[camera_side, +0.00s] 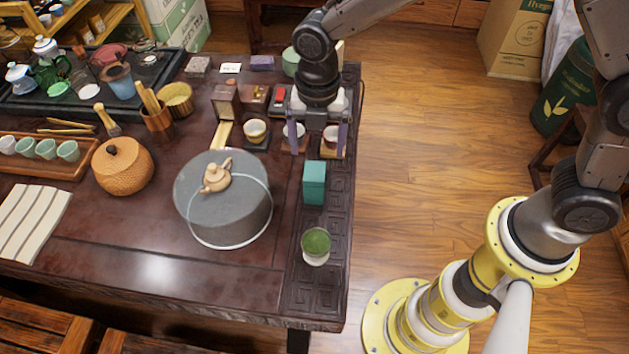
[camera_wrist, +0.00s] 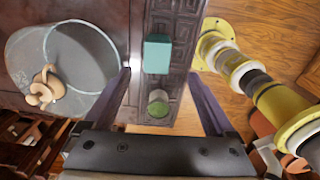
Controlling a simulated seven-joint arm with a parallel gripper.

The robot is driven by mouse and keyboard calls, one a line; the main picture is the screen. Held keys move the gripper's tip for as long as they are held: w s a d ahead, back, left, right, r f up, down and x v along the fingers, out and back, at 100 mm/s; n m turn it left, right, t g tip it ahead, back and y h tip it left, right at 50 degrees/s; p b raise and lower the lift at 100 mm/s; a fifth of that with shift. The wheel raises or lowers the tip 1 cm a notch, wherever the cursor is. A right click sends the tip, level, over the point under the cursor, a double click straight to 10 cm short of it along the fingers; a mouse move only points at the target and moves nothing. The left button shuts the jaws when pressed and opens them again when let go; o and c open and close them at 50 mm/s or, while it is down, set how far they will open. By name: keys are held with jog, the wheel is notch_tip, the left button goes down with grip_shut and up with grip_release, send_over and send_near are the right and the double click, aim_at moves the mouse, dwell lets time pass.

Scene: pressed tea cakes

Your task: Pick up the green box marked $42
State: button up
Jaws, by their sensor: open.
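A teal-green box (camera_side: 314,182) stands upright on the carved right border of the dark table. It also shows near the middle of the wrist view (camera_wrist: 157,55). No $42 marking is legible on it in either view. My gripper (camera_side: 317,136) is open and empty, with its two purple fingers spread. In the side view it hangs above the table border, farther back than the box. In the wrist view the fingers (camera_wrist: 159,76) lie wide to either side of the box and apart from it.
A cup of green powder (camera_side: 316,243) stands in front of the box. Small cups (camera_side: 255,131) stand behind, near my gripper. The table's right edge is close.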

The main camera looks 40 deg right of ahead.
aim_at(317, 173)
notch_tip(317, 173, down, 8)
jog(key=shift+s+a+r, duration=0.1)
jog(key=shift+w+f, duration=0.15)
jog(key=shift+f, duration=1.35)
jog(key=shift+w+f, duration=0.15)
jog(key=shift+f, duration=1.3)
jog(key=shift+a, duration=0.1)
grip_shut()
